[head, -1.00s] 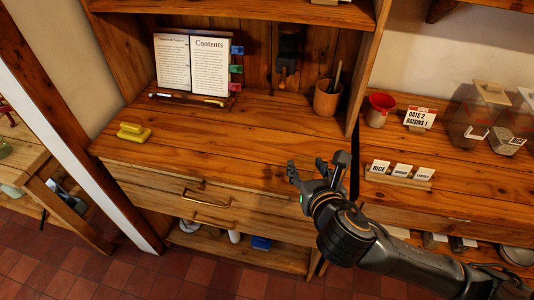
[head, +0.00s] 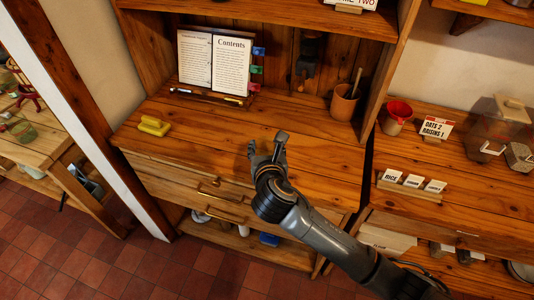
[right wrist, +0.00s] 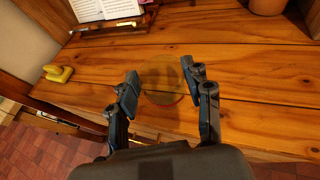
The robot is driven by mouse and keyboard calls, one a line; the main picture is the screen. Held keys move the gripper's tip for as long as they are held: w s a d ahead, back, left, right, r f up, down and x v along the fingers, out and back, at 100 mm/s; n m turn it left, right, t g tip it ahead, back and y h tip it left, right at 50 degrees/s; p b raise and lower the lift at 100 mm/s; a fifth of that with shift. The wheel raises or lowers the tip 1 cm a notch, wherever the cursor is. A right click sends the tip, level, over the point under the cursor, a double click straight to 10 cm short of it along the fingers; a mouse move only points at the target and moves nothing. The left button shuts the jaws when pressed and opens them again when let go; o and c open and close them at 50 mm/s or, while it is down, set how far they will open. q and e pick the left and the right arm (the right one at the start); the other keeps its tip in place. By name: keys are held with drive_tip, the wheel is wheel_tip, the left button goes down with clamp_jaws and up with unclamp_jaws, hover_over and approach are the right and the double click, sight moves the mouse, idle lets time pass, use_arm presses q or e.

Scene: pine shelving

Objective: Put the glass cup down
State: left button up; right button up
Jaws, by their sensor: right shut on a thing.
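The glass cup (right wrist: 162,82) is clear and faint, a round shape between the fingers in the right wrist view, with a thin reddish line at its lower edge. My right gripper (right wrist: 160,84) is shut on it. In the head view my right gripper (head: 267,146) is over the front part of the wooden desk top (head: 200,115), and the cup is barely visible there. I cannot tell whether the cup touches the wood. My left gripper is not in view.
A yellow object (head: 154,126) lies at the desk's left. An open book (head: 213,62) on a stand is at the back, and a brown pot (head: 344,102) is at the back right. The wood between them is clear. Small label cards (head: 412,181) stand on the right counter.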

sight(267, 148)
drive_tip(key=w+f, duration=0.1)
drive_tip(key=f, duration=0.1)
drive_tip(key=w+f, duration=0.2)
drive_tip(key=shift+d+f, duration=0.15)
drive_tip(key=shift+w+f, duration=0.4)
wheel_tip(267, 148, down, 3)
drive_tip(key=shift+w+f+p, duration=0.1)
drive_tip(key=shift+p, duration=0.3)
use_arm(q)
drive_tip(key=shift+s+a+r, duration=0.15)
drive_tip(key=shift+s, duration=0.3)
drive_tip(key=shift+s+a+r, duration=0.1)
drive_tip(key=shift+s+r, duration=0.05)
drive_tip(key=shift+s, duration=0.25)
use_arm(e)
drive_tip(key=shift+f, duration=0.1)
drive_tip(key=shift+f, duration=0.2)
drive_tip(key=o, duration=1.1)
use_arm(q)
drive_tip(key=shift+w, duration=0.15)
use_arm(e)
drive_tip(key=shift+o, duration=0.2)
drive_tip(key=shift+r, duration=0.1)
